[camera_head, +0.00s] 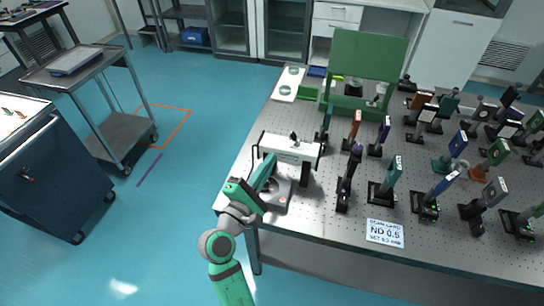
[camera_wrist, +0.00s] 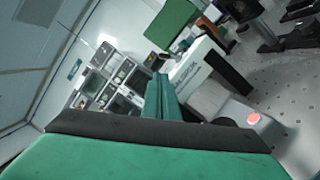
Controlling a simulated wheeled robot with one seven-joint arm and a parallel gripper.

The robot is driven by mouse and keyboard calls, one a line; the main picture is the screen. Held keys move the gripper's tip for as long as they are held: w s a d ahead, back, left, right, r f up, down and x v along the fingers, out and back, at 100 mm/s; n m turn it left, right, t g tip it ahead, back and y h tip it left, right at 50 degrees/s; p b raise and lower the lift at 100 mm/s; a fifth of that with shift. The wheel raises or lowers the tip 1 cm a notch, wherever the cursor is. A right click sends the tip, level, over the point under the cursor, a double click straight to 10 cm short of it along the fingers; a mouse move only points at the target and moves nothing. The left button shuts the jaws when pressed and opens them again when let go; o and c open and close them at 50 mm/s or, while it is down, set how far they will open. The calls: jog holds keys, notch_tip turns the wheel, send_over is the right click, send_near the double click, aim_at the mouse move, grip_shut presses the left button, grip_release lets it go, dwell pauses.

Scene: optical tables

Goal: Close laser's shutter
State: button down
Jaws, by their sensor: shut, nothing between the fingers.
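A white box-shaped unit with dark lettering (camera_head: 302,150), which looks like the laser, stands near the left end of the optical table (camera_head: 345,222). It also shows in the wrist view (camera_wrist: 201,62). A small dark part (camera_head: 294,137) sits on its top; I cannot tell whether it is the shutter or how it is set. A grey block with a red button (camera_head: 283,199) is at the table's front left corner; the button shows in the wrist view (camera_wrist: 253,118). My gripper (camera_head: 270,160) is shut and empty, its green fingers beside the white unit's left end. Contact cannot be told.
Several post-mounted optics (camera_head: 384,184) crowd the table's middle and right. A green panel (camera_head: 367,55) stands at the back. A label card (camera_head: 385,233) lies at the front edge. A dark blue cabinet (camera_head: 45,170) and grey cart (camera_head: 100,115) stand left; the floor between is clear.

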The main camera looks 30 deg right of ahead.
aim_at(282, 149)
jog(key=x, duration=0.8)
jog(key=shift+w+d, duration=0.15)
jog(key=shift+d, duration=0.1)
